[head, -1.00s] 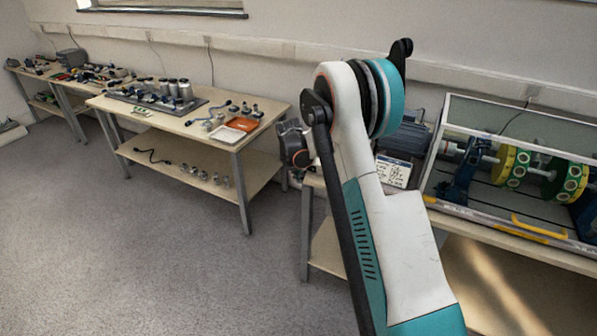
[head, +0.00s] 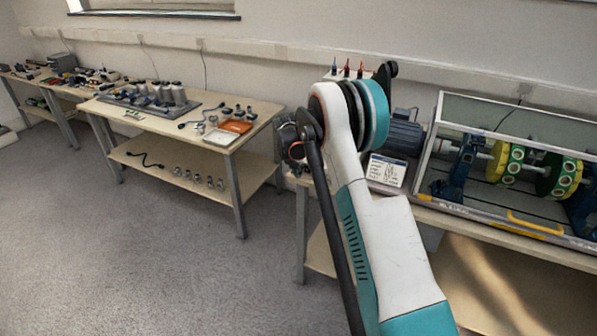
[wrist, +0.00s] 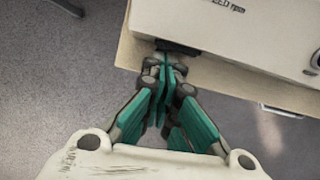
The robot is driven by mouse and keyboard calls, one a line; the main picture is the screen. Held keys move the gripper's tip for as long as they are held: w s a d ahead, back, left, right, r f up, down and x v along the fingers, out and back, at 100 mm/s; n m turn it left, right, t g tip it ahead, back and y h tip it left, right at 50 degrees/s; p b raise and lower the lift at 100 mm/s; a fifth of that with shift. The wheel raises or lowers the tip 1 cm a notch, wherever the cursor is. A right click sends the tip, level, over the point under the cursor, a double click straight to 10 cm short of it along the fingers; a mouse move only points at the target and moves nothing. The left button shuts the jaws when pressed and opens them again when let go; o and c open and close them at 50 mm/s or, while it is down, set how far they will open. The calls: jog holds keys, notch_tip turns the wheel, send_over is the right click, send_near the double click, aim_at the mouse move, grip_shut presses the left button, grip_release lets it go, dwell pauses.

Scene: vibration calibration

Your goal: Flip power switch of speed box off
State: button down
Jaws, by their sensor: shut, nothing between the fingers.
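The speed box (wrist: 235,30) is the pale box at the upper right of the wrist view, with part of its "rpm" lettering showing. A dark part (wrist: 177,47), perhaps the power switch, sits at its lower left edge. My gripper (wrist: 166,62) is shut and empty, its teal fingers together. The fingertips are right at this dark part; I cannot tell whether they touch it. In the head view my arm hides the gripper and most of the box area.
The box is on a bench whose edge (wrist: 128,55) shows in the wrist view. A glass-fronted rig (head: 500,215) with yellow and green discs stands right of my arm, beside a grey motor (head: 405,135). A written card (head: 386,170) is in front. Open floor lies left.

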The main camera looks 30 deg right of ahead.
jog(key=shift+w+r+m, duration=0.1)
jog(key=shift+w+m, duration=0.2)
jog(key=shift+w, duration=0.1)
jog(key=shift+d, duration=0.1)
